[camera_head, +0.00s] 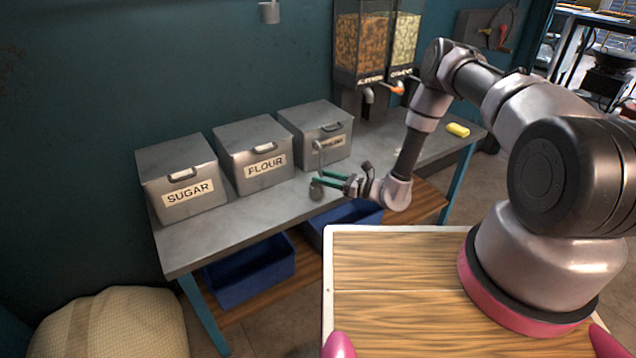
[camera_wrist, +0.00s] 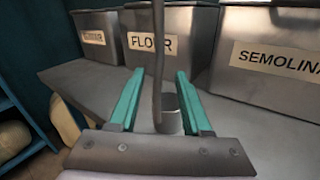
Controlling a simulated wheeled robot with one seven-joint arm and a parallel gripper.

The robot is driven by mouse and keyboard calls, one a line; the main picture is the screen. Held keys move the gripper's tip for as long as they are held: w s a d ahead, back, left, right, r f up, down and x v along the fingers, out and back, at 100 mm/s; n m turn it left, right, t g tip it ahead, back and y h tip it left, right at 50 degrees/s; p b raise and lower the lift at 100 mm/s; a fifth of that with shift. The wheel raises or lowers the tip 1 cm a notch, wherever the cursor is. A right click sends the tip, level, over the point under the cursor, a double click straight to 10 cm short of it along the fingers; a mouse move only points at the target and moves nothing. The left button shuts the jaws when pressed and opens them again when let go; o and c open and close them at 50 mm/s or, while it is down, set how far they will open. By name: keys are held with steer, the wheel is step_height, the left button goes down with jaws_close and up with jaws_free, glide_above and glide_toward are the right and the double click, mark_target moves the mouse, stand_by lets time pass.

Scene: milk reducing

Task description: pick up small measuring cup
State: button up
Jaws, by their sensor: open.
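The small measuring cup (camera_head: 316,190) is a grey metal cup with a tall upright handle. It stands on the grey table in front of the bins. In the wrist view, the cup (camera_wrist: 171,121) sits between the two green fingers, with its long handle rising past the top of the picture. My gripper (camera_head: 316,180) is level and open, with its green fingers reaching left around the cup. In the wrist view, my gripper (camera_wrist: 155,80) shows a gap on each side of the handle. Whether a finger touches the cup cannot be told.
Metal bins labelled sugar (camera_head: 180,200), flour (camera_head: 262,172) and semolina (camera_head: 325,148) stand along the wall behind the cup. Dispensers (camera_head: 375,50) hang at the back. A yellow object (camera_head: 458,129) lies at the table's right end. The table's front (camera_head: 240,228) is clear.

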steer(key=shift+x, duration=1.95)
steer(key=shift+s, duration=0.15)
jaws_close()
